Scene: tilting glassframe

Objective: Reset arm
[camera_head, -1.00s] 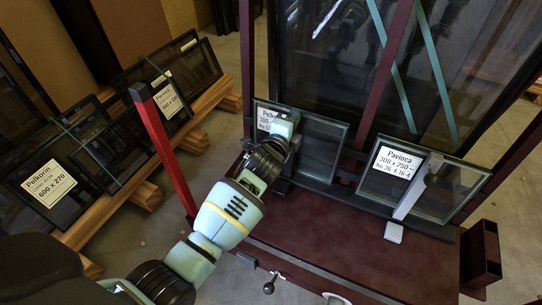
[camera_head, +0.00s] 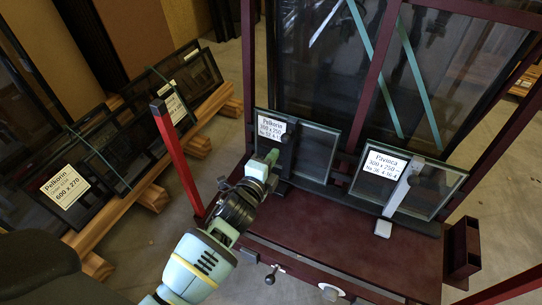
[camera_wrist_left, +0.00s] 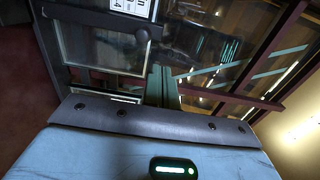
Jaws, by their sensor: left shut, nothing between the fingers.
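My left gripper (camera_head: 270,158) is in front of the lower left part of the small left glass pane labelled Pelkorin (camera_head: 315,152). In the left wrist view its green fingers (camera_wrist_left: 162,86) are together with nothing between them. A dark upright clamp (camera_head: 287,150) stands against that pane; in the wrist view a dark bar with a round knob (camera_wrist_left: 142,35) crosses a framed pane. A second small pane, labelled Pavioca (camera_head: 432,192), stands to the right with a light grey clamp (camera_head: 402,188) over it. I cannot tell whether my gripper touches the left clamp.
Both panes lean on a dark red frame with a ledge (camera_head: 330,245). A red post (camera_head: 177,160) rises left of my arm. Framed panes on wooden rails (camera_head: 125,210) stand at left. A dark red box (camera_head: 462,250) is at the right.

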